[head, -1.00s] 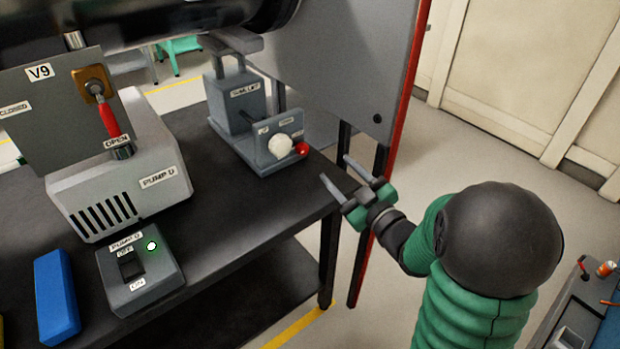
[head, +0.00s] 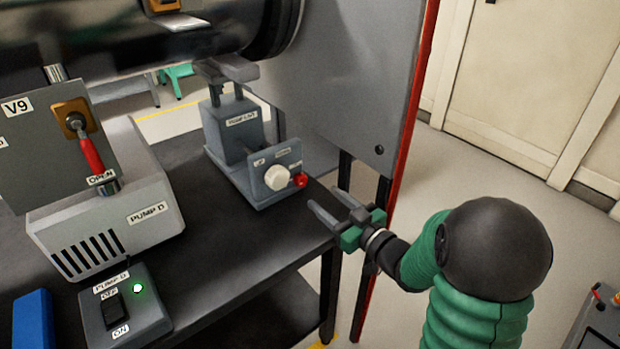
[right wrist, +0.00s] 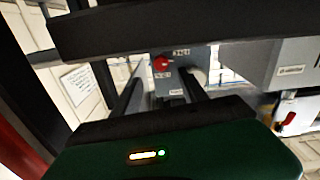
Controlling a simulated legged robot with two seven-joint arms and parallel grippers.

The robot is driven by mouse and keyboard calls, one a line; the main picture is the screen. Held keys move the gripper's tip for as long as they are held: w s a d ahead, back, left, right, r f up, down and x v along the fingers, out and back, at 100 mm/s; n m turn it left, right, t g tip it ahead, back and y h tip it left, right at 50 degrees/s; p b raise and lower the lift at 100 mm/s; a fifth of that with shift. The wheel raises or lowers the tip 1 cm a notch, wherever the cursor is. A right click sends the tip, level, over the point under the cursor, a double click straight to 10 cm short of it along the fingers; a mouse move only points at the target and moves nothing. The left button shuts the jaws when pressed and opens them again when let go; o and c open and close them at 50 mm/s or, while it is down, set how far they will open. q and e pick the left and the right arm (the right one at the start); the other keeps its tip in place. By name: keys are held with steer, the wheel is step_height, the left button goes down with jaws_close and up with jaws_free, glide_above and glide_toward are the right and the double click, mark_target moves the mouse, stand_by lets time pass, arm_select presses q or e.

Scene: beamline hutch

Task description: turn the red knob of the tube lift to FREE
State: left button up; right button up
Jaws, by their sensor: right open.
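The tube lift (head: 233,135) is a grey block with a front panel, standing at the right end of the dark table. Its panel carries a white round knob (head: 277,177) with a small red part (head: 300,180) at its right; the small labels around it are too blurred to read surely. In the right wrist view the red part (right wrist: 162,64) shows ahead, beyond the fingers. My right gripper (head: 328,206) is open and empty, just right of and in front of the panel, apart from it. My left gripper is not in view.
Pump D (head: 110,205) and its switch box (head: 124,307) with a lit green lamp stand on the table (head: 215,265) at left. A valve panel V9 (head: 45,140) has a red lever. A grey upright panel with a red edge (head: 412,110) rises behind my right gripper.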

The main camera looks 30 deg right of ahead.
mark_target(303, 182)
steer(key=w, duration=0.2)
steer(key=w+b, duration=0.1)
steer(key=w, duration=0.1)
steer(key=w+a, duration=0.1)
steer(key=w, duration=0.2)
steer(key=shift+f+b, duration=0.15)
steer(key=shift+b, duration=0.15)
steer(key=shift+w+d, duration=0.25)
steer(key=shift+a, duration=0.1)
steer(key=shift+c, duration=1.4)
jaws_close()
